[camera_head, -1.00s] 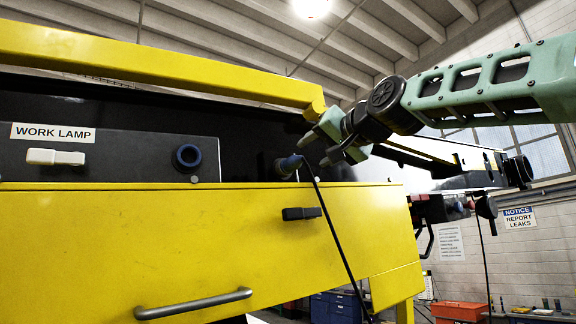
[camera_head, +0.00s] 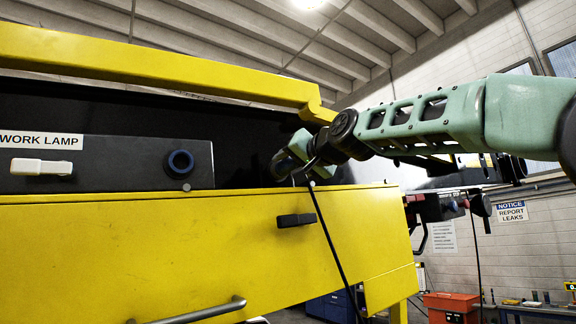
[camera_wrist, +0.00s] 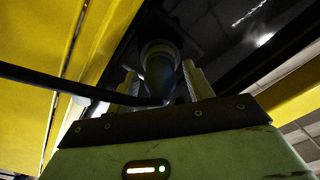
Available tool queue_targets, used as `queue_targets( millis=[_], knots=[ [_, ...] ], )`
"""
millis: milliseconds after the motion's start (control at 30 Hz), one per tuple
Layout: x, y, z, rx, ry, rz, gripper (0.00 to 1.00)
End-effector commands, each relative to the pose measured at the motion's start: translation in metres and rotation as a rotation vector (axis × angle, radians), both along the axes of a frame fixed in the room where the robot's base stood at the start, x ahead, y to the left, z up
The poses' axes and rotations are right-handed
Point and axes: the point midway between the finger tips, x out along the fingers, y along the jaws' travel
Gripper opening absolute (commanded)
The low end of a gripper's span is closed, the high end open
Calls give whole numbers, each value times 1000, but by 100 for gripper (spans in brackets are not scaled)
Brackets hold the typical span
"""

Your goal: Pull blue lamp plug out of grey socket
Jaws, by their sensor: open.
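My gripper (camera_head: 287,164) is at the dark recess on the right of the yellow machine and hides most of the plug and socket in the head view. In the wrist view, the blue plug (camera_wrist: 158,78) stands between the two open fingers of my gripper (camera_wrist: 162,82), one on each side. I cannot tell whether they touch it. The plug's far end meets a dark round fitting, probably the grey socket (camera_wrist: 158,47), in deep shadow. The plug's black cable (camera_head: 328,235) hangs down over the yellow panel and runs left in the wrist view (camera_wrist: 60,84).
A blue-ringed round socket (camera_head: 180,163) and a white handle (camera_head: 41,167) sit on the dark panel by the WORK LAMP label (camera_head: 38,140). A yellow bar (camera_head: 150,68) runs above. A black latch (camera_head: 295,220) sticks out below my gripper.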

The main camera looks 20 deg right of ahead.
Motion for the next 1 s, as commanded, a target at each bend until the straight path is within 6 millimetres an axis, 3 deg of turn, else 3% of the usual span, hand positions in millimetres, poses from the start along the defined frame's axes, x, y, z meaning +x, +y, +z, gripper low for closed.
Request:
queue_targets(
  millis=[167,367,1000],
  knots=[
    [0,0,0,0,0,0,52],
    [0,0,0,0,0,0,0],
    [-8,-2,0,0,0,0,0]
  ],
)
